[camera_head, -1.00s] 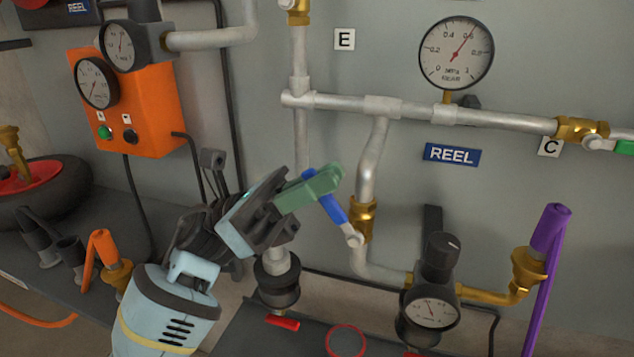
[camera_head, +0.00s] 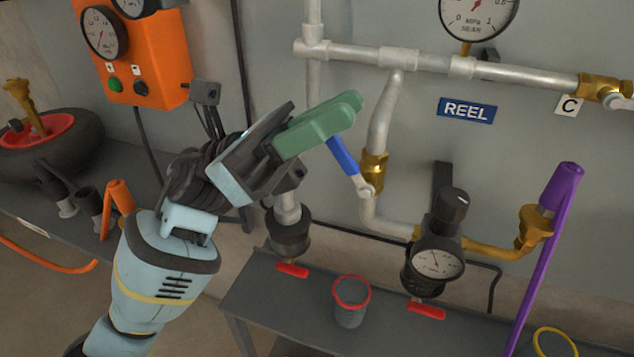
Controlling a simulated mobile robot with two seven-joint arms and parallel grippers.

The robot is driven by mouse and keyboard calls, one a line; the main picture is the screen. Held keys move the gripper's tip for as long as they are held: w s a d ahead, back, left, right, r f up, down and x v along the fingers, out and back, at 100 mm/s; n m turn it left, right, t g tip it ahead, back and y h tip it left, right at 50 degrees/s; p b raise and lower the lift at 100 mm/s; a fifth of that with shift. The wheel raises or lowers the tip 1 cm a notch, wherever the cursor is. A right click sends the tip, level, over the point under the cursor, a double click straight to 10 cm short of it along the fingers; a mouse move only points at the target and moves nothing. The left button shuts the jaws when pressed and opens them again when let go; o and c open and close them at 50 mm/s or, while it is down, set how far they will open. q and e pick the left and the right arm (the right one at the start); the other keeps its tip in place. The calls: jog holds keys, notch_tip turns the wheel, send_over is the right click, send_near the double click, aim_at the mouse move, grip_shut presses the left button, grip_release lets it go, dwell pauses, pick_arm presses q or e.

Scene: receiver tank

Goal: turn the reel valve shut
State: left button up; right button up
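The reel valve is a brass body (camera_head: 374,168) on the grey pipe left of the blue REEL sign (camera_head: 467,110). Its blue lever (camera_head: 343,156) slants up and left from a silver pivot. My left gripper (camera_head: 350,108), with green fingers, is at the lever's upper end and hides that end. The two fingers overlap in this view, so I cannot tell the gap between them or whether they touch the lever. My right gripper is not in view.
A black regulator with a gauge (camera_head: 437,264) and a purple lever (camera_head: 545,230) are to the right. A red-rimmed cup (camera_head: 350,300) stands on the low bench. An orange box (camera_head: 140,55) hangs at upper left. A white pipe (camera_head: 430,62) runs above.

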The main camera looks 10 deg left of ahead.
pick_arm(q)
jog(key=s+d+r+p, duration=0.1)
jog(key=s, duration=1)
jog(key=shift+s, duration=0.35)
